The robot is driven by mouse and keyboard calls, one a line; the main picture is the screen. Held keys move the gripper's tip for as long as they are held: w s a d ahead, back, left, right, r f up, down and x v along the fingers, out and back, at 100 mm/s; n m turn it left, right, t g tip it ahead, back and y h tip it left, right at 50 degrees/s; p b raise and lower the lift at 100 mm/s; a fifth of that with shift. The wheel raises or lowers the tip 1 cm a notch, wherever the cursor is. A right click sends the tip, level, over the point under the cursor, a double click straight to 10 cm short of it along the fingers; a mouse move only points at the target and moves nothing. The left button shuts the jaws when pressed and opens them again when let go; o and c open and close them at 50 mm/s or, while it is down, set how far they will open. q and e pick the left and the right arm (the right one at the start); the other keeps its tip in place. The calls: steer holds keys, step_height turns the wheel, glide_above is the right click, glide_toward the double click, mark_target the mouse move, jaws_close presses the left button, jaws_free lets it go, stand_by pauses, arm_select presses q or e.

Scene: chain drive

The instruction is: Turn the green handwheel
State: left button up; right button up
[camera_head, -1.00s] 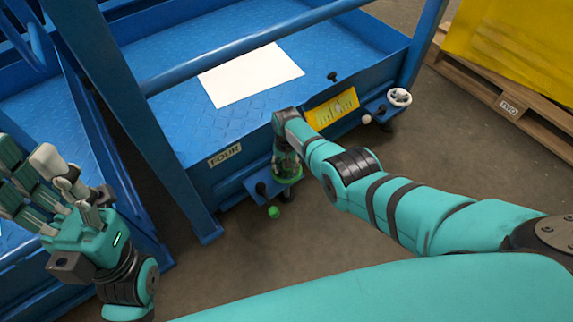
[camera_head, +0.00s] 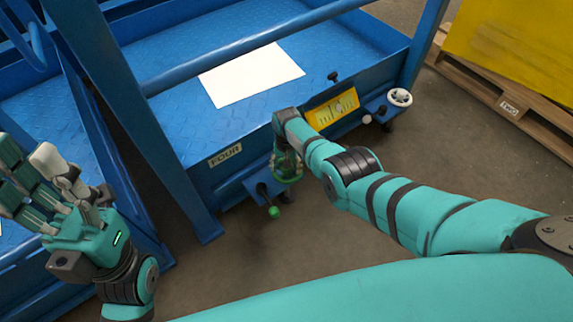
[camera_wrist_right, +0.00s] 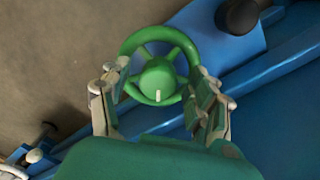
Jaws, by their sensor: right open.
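The green handwheel (camera_wrist_right: 158,72) has a round rim, spokes and a hub with a short white mark. It fills the middle of the right wrist view. My right gripper (camera_wrist_right: 158,98) is open, with its fingers on both sides of the wheel at or close to the rim; contact is unclear. In the head view my right gripper (camera_head: 288,162) points down over the handwheel (camera_head: 291,179) and hides most of it. My left gripper (camera_head: 38,185) is at the left with its fingers spread, empty and far from the wheel.
A green ball knob (camera_head: 273,211) and a black knob (camera_head: 262,188) sit beside the handwheel. A white handwheel (camera_head: 399,97) is farther right on the blue platform (camera_head: 235,130), past a yellow panel (camera_head: 332,108). A blue post (camera_head: 150,130) stands between my arms. A pallet (camera_head: 510,105) lies at right.

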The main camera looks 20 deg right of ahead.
steer(key=shift+r, duration=0.15)
step_height(320, 180, up, 12)
stand_by(0.5)
steer(key=shift+f, duration=0.2)
